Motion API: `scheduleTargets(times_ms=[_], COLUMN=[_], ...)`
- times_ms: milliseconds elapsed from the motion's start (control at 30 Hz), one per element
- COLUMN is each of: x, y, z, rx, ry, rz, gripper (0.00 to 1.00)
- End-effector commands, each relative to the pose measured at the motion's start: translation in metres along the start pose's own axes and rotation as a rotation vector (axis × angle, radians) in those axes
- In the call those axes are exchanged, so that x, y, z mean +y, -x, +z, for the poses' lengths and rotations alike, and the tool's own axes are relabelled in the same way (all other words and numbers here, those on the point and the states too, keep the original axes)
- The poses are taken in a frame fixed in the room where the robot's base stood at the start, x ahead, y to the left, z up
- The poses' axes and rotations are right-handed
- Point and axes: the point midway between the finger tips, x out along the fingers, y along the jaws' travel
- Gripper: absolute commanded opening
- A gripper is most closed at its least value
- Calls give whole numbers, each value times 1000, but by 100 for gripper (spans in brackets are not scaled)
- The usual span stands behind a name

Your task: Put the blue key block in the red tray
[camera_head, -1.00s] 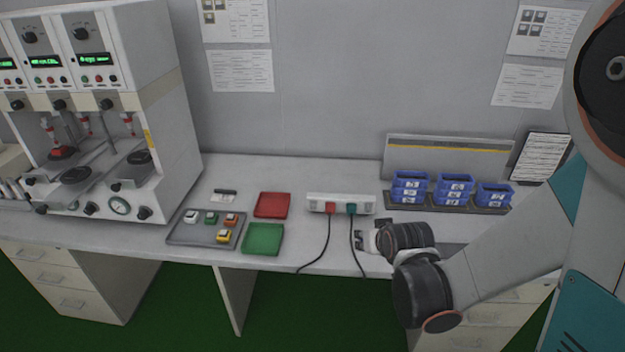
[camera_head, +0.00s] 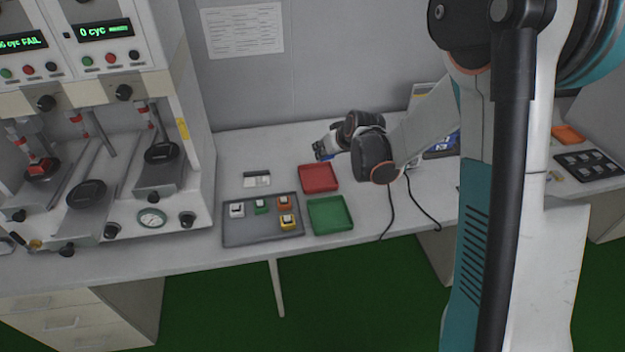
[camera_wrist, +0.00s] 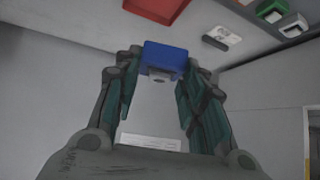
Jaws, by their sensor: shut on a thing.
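My gripper (camera_head: 325,152) is above the back edge of the red tray (camera_head: 318,178) in the head view. In the wrist view my gripper (camera_wrist: 163,75) is shut on the blue key block (camera_wrist: 165,56), held between its two fingertips. In the head view only a small bit of the blue block (camera_head: 317,148) shows at the fingertips. The red tray also shows at the top of the wrist view (camera_wrist: 158,8), apart from the block. The red tray looks empty.
A green tray (camera_head: 330,215) lies in front of the red tray. To the left is a grey tray (camera_head: 262,232) with several key blocks. A test machine (camera_head: 150,100) stands farther left. Black cables (camera_head: 391,215) run over the table edge to the right.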

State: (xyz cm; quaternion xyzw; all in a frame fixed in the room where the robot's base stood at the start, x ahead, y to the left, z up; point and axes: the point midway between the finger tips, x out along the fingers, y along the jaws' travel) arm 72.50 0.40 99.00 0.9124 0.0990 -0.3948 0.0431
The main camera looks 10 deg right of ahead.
Motion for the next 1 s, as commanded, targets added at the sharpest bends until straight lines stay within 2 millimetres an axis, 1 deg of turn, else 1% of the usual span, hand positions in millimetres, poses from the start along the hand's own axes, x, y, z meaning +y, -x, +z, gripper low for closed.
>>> scheduleTargets(times_ms=[33, 100, 200, 300, 367, 467, 900, 1000], x=[9, 16, 25, 29, 31, 31, 31, 31], y=[-17, -34, -51, -61, -66, -77, -154, -168], z=[-18, -38, -59, -72, -74, -68, 6, 19], rx=[1, 8, 17, 26, 29, 31, 31, 31], ry=[20, 53, 90, 115, 123, 129, 128, 128], rz=[-22, -54, -90, -112, -119, -124, -123, -122], gripper=[9, 9, 9, 9, 9, 9, 9, 9])
